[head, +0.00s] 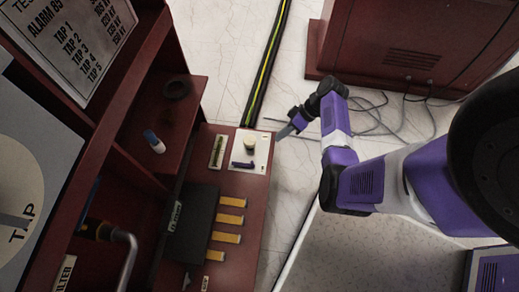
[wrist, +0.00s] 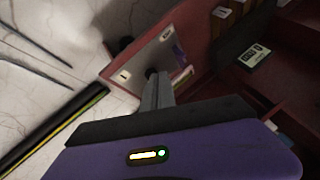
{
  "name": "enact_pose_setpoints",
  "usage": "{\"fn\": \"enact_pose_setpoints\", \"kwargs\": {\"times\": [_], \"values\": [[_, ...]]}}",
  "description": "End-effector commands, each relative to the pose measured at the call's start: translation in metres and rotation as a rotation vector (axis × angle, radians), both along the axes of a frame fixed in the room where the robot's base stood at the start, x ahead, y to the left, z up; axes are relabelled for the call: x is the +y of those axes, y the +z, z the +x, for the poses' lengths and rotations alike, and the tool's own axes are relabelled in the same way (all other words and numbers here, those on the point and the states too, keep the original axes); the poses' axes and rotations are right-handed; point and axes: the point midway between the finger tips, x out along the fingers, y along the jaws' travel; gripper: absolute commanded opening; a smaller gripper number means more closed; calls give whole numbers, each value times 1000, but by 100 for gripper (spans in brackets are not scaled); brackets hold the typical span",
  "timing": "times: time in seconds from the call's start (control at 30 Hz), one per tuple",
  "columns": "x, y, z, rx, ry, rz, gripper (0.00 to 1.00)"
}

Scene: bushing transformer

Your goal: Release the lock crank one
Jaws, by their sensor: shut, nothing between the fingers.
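A pale plate (head: 261,158) lies on the red cabinet's shelf in the head view, with a cream round knob (head: 250,146) and a small dark blue handle (head: 243,164) on it. I cannot tell which part is lock crank one. A bent metal crank (head: 125,252) with a dark and orange grip also shows at the lower left. My gripper (head: 284,133) is shut and empty, just right of the plate's edge and apart from the knob and handle. In the wrist view my shut fingers (wrist: 152,85) point toward the plate (wrist: 145,65); they hide part of it.
A black block with several yellow-orange bars (head: 228,220) stands below the plate. A blue and white cylinder (head: 154,142) lies on the upper shelf. A black-yellow cable strip (head: 266,65) runs along the floor. Another red cabinet (head: 410,40) stands upper right, with loose cables beside it.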

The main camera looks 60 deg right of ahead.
Motion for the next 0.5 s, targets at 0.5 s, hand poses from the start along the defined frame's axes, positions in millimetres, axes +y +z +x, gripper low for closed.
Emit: {"fn": "enact_pose_setpoints", "kwargs": {"times": [0.5], "values": [[20,-42,20,3,1,0,0]]}}
